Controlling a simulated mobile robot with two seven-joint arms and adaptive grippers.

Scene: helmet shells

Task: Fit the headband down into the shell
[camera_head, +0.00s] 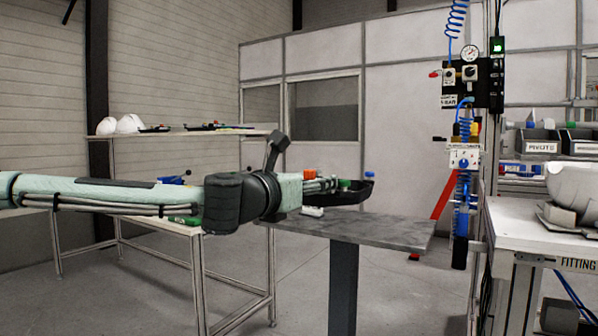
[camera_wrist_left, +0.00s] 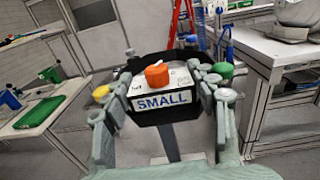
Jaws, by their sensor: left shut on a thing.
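The headband (camera_head: 352,196) is a dark curved band with small green, blue and orange parts. In the left wrist view the headband (camera_wrist_left: 190,56) shows an orange knob and a white label reading SMALL, between the fingers. My left gripper (camera_head: 322,186) is shut on it and holds it out level, over or near a grey slab; the exact height is unclear. My left gripper (camera_wrist_left: 165,88) spans the labelled part in the wrist view. A white shell (camera_head: 572,184) sits hollow side up on a grey holder at the far right, partly cut off and well apart from the headband. My right gripper is not in view.
The grey slab (camera_head: 400,230) stands on a post below my left arm. The fitting bench (camera_head: 515,222) is at right, with a post and hanging blue tools (camera_head: 463,160) at its left edge. White helmets (camera_head: 120,125) stand on a back shelf. Open floor lies between.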

